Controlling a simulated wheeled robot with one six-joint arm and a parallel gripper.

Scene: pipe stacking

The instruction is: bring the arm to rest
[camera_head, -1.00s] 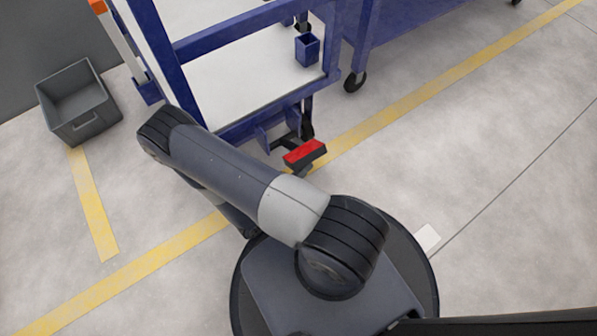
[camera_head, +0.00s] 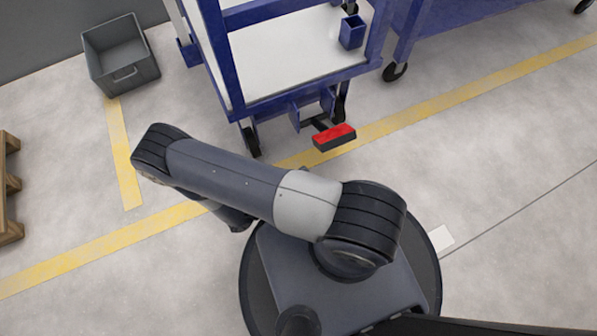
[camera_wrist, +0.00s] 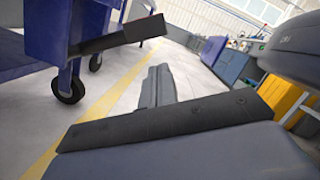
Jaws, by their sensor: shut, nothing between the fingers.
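My arm (camera_head: 245,182) lies folded across the head view, from a dark elbow at the left to the shoulder over my round base. My gripper is hidden in the head view. In the wrist view my gripper (camera_wrist: 160,70) shows as two dark grey fingers close together, shut and empty. They point away from the camera toward the open floor, with no contact visible.
A blue cart (camera_head: 230,70) with a red-topped pedal (camera_head: 334,133) stands close ahead. A small blue box (camera_head: 352,32) is on its shelf. A grey bin (camera_head: 121,60) is at the far left and a wooden pallet (camera_head: 8,190) at the left edge. Floor at right is clear.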

